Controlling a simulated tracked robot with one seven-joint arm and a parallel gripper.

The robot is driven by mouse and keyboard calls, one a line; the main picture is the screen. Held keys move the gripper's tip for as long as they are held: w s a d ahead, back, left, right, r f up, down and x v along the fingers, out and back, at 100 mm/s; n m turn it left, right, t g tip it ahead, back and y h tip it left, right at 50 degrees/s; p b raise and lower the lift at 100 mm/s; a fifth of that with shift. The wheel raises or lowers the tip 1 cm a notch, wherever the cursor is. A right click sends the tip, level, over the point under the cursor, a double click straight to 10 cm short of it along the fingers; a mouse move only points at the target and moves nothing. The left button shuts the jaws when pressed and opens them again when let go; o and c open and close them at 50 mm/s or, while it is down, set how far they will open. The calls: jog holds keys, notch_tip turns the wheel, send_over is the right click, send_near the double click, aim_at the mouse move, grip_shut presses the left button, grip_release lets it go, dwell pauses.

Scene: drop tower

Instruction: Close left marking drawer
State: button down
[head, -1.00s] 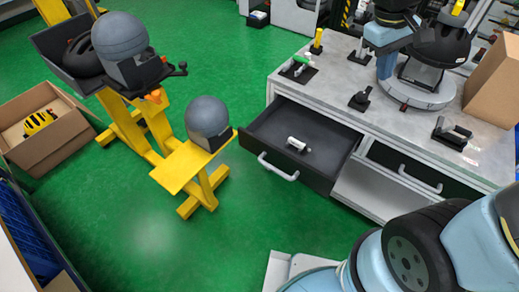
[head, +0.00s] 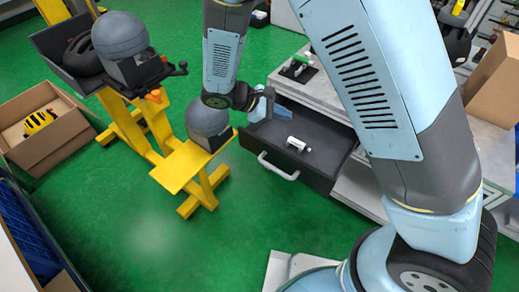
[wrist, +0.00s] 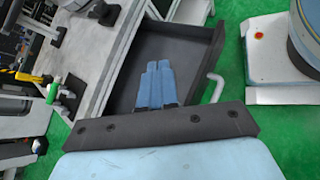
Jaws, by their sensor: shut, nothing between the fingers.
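The left drawer (head: 262,150) of the grey workbench is pulled open, with a dark tray and a pale bar handle (head: 278,168) on its front. A small white object (head: 297,143) lies inside. In the wrist view the open drawer (wrist: 195,50) lies beyond my fingers, and its handle (wrist: 213,88) shows at the right. My gripper (head: 264,106) is at the drawer's far left corner in the head view; contact cannot be told. Its blue fingers (wrist: 154,82) are together and empty. They cover part of the drawer in the wrist view, where the white object does not show.
A yellow stand (head: 182,166) with a grey helmet (head: 207,120) is close left of my gripper. A cardboard box (head: 38,125) stands at the far left. Green floor in front of the drawer is clear. My arm hides much of the bench's right side.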

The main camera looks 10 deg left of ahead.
jog(key=s+a+f+n+t, duration=0.55)
jog(key=a+f, duration=0.25)
jog(key=f, duration=0.3)
jog(key=n+t+y, duration=0.3)
jog(key=n+t, duration=0.4)
jog(key=n, duration=0.1)
send_near(264, 143)
jog(key=x, duration=0.6)
jog(key=shift+w+d, duration=0.1)
jog(key=shift+w, duration=0.25)
